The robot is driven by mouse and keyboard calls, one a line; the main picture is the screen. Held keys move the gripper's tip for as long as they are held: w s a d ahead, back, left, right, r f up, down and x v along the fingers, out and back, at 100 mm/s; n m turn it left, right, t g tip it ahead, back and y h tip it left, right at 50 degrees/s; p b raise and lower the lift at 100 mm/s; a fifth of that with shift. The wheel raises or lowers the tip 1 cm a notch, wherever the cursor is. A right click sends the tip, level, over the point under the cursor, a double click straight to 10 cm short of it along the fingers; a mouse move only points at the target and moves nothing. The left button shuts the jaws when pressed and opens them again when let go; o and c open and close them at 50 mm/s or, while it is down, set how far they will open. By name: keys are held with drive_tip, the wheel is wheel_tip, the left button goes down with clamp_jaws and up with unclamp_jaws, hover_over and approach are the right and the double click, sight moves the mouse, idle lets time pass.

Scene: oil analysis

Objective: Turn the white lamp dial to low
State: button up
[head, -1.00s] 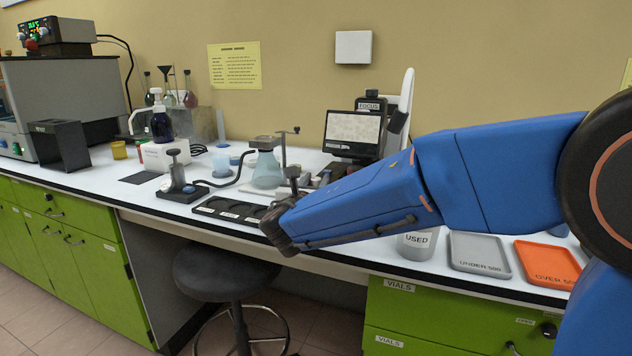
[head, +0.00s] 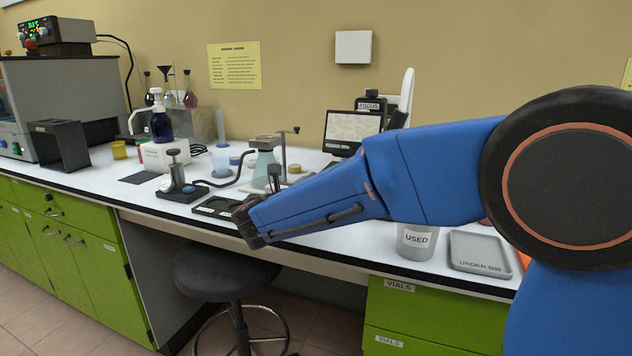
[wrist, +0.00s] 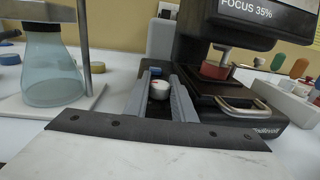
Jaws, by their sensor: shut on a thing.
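In the wrist view, a small white round knob (wrist: 158,90), which looks like the white lamp dial, sits between the two grey fingers of my gripper (wrist: 157,84). It has a small reddish mark on its face. The fingers are closed on its left and right sides. A small blue piece (wrist: 156,71) shows just behind the knob. The dial's setting cannot be read. In the head view my fingers and the dial cannot be made out behind my arm.
The dark device with a screen reading FOCUS 35% (wrist: 268,14) stands close on the right, with a metal handle (wrist: 243,106) low in front. A glass flask (wrist: 50,72) and its stand are on the left. A grey tray (head: 466,264) lies at the counter's right.

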drive_tip(key=o, duration=0.8)
drive_tip(key=shift+s, duration=0.1)
drive_tip(key=v, duration=1.6)
drive_tip(key=shift+s+a, duration=0.15)
drive_tip(key=shift+a, duration=0.05)
drive_tip(key=shift+s+a, duration=0.15)
drive_tip(key=shift+s, duration=0.25)
drive_tip(key=shift+s, duration=0.1)
